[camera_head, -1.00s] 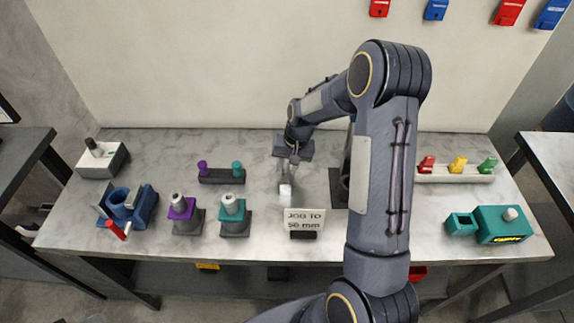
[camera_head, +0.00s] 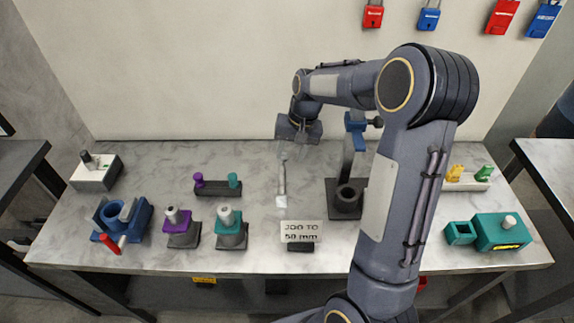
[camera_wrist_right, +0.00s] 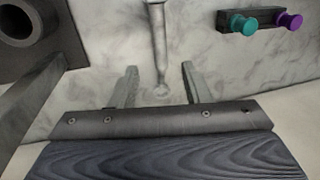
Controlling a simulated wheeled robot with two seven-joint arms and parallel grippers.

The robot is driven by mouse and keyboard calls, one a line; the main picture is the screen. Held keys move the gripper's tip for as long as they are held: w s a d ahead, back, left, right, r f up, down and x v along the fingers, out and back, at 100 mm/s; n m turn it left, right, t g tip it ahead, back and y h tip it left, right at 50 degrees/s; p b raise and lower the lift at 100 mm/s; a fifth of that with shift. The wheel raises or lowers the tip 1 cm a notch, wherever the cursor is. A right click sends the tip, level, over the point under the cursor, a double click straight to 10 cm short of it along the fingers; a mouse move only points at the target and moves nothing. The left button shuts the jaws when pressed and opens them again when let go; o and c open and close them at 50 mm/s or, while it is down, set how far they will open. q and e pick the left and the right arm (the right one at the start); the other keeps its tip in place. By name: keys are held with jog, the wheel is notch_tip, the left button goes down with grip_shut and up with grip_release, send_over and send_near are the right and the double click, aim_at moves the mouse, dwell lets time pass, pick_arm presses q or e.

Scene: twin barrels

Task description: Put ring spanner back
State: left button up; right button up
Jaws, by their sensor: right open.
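The ring spanner (camera_head: 281,182) looks like a slim silver-grey tool lying on the marble-patterned bench, with a pale patch at its near end. In the right wrist view its shaft (camera_wrist_right: 158,45) runs down between my fingers, and its far end lies near the gripper palm. My right gripper (camera_head: 287,150) is open over the far end of the tool. In the right wrist view the two fingertips (camera_wrist_right: 159,70) stand apart on either side of the shaft, not touching it. My left gripper is not in view.
A dark post stand (camera_head: 346,206) with a blue clamp (camera_head: 356,125) stands right of the tool. A "JOG TO 50 mm" sign (camera_head: 300,232) stands in front. A dark rack with purple and teal knobs (camera_head: 217,188) lies left. A teal box (camera_head: 502,232) sits far right.

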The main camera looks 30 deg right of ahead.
jog(key=s+a+r+n+t+y, duration=0.15)
jog(key=s+a+r, duration=0.35)
jog(key=s+r, duration=0.5)
jog(key=s+a+f+n+t, duration=0.1)
jog(key=s+a, duration=0.2)
jog(key=s, duration=0.4)
jog(key=s+a+f+n+t, duration=0.1)
jog(key=s+a, duration=0.3)
jog(key=s, duration=0.4)
jog(key=shift+f+n+t, duration=0.25)
jog(key=shift+n+t, duration=0.2)
jog(key=shift+n, duration=0.1)
